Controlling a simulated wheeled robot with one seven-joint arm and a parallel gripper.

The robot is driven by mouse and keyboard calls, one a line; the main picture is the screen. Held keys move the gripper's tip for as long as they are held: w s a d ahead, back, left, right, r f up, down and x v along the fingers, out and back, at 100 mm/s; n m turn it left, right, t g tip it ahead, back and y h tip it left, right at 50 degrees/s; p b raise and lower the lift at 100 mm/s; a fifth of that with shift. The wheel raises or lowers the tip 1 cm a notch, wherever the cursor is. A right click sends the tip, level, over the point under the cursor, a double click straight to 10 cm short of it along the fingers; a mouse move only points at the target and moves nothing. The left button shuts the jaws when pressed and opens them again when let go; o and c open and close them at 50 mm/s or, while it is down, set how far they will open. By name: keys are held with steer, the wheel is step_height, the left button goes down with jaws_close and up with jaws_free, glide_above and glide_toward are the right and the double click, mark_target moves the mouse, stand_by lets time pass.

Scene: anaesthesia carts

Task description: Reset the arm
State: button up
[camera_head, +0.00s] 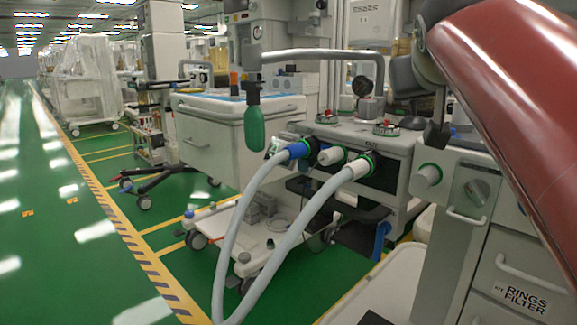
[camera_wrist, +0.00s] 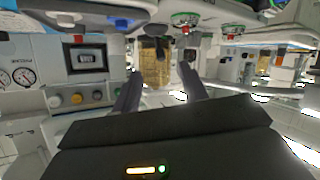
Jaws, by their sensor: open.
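My gripper (camera_wrist: 160,88) shows in the wrist view, with its two dark fingers spread apart and nothing held between them. The wrist view looks upside down. Beyond the fingertips is a yellow-brown block-like thing (camera_wrist: 154,66), apart from the fingers as far as I can tell. A machine panel with a small screen (camera_wrist: 86,58), round gauges (camera_wrist: 24,77) and coloured knobs (camera_wrist: 76,99) is at the left of that view. My gripper does not show in the head view.
In the head view an anaesthesia cart (camera_head: 372,145) with two pale hoses (camera_head: 245,215) and a green bag (camera_head: 254,128) stands close. A drawer cabinet labelled "RINGS FILTER" (camera_head: 497,262) is at right. Green floor (camera_head: 60,240) at left is clear, beside a yellow-edged line (camera_head: 118,218).

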steer(key=s+a+f+g+y+p, duration=0.1)
steer(key=s+f+g+p, duration=0.1)
steer(key=s+f, duration=0.4)
steer(key=s+a+f+g+y+p, duration=0.2)
steer(key=s+f+p, duration=0.3)
steer(key=f, duration=0.6)
steer(key=s+a+f+n+g+y+p, duration=0.1)
steer(key=s+a+f+g+p, duration=0.1)
steer(key=s+f, duration=0.5)
step_height(320, 180, down, 3)
steer(key=shift+s+a+r+g+p, duration=0.2)
steer(key=shift+g+p, duration=0.4)
steer(key=shift+p, duration=0.5)
